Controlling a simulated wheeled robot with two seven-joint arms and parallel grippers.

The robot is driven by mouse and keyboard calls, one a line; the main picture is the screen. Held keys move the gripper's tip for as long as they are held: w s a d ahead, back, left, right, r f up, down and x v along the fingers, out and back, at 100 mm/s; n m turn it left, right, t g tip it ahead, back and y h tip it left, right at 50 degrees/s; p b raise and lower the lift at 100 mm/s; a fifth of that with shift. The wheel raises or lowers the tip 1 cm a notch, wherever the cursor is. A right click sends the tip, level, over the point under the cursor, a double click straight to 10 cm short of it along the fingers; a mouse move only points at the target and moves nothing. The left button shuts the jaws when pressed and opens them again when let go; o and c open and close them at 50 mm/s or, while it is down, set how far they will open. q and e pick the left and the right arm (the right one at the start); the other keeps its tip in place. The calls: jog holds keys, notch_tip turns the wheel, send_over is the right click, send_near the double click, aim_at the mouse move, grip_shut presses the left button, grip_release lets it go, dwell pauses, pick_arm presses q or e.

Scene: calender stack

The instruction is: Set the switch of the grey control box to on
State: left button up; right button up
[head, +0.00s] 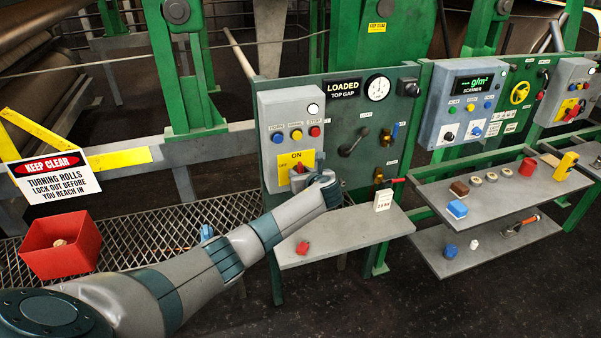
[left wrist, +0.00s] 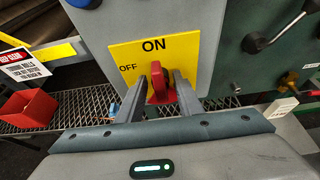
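The grey control box (head: 290,110) hangs on the green panel, with lamps and buttons along its top. Its yellow plate (head: 284,164) reads ON at the top and OFF at the left; it also fills the middle of the left wrist view (left wrist: 190,50). The red switch (left wrist: 161,88) sits at the lower middle of this plate, its handle roughly upright below ON. My left gripper (left wrist: 168,76) is at the switch, one finger on each side, with a gap between the fingers; contact is unclear. In the head view my left gripper (head: 300,180) partly hides the switch. My right gripper is out of view.
A shelf (head: 345,240) below the box carries a red piece (head: 302,247) and a white tag block (head: 383,200). A black lever (head: 354,141) is right of the box. A red bin (head: 62,246) and a KEEP CLEAR sign (head: 54,176) stand at left. More panels are at right.

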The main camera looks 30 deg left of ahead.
pick_arm(q)
jog(key=shift+d+r, duration=0.1)
jog(key=shift+d, duration=0.05)
jog(key=b+v, duration=0.5)
jog(key=v, duration=1.2)
jog(key=shift+s, duration=0.1)
